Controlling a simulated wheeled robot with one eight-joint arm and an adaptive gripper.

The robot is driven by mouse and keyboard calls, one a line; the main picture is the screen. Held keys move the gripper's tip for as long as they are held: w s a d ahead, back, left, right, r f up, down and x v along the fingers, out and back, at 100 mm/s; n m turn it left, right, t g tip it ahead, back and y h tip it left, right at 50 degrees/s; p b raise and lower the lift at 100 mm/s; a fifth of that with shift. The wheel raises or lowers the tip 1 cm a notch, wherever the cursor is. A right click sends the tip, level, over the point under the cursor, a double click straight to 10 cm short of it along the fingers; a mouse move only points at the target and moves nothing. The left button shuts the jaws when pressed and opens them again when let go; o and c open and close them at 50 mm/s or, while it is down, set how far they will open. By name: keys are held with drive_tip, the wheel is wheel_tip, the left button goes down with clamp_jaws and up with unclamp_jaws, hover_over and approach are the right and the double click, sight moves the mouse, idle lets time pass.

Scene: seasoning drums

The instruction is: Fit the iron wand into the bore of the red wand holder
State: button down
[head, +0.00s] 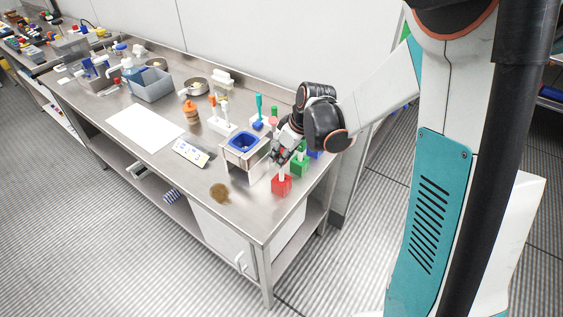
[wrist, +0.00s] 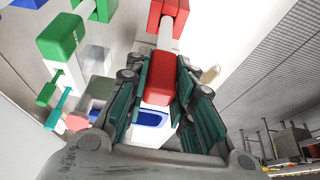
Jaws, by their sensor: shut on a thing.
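The red wand holder (head: 281,184) is a red block near the front right end of the steel table; in the wrist view it appears to be the red block (wrist: 168,14) at the top. My gripper (head: 284,150) is above this holder. In the wrist view my gripper (wrist: 158,74) is shut on a wand's red handle (wrist: 159,78). A pale shaft (wrist: 165,36) runs between the handle and the red block, roughly in line with it. Whether the shaft's end sits inside the bore is hidden.
A green holder (head: 299,167) and a blue block (head: 315,154) stand just behind. A steel stand with a blue basin (head: 243,141) is close on the left. A brown patch (head: 219,193), a keypad device (head: 191,152) and a white sheet (head: 145,129) lie farther left.

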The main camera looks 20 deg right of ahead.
drive_tip(key=shift+f+b, duration=0.3)
drive_tip(key=shift+f, duration=1)
drive_tip(key=shift+f, duration=0.25)
drive_tip(key=c, duration=1.4)
unclamp_jaws()
drive_tip(key=shift+o, duration=0.2)
drive_tip(key=shift+r, duration=0.1)
drive_tip(key=p+v, duration=0.3)
drive_tip(key=v, duration=1)
drive_tip(key=shift+d+r+p, duration=0.35)
drive_tip(key=shift+p, duration=0.05)
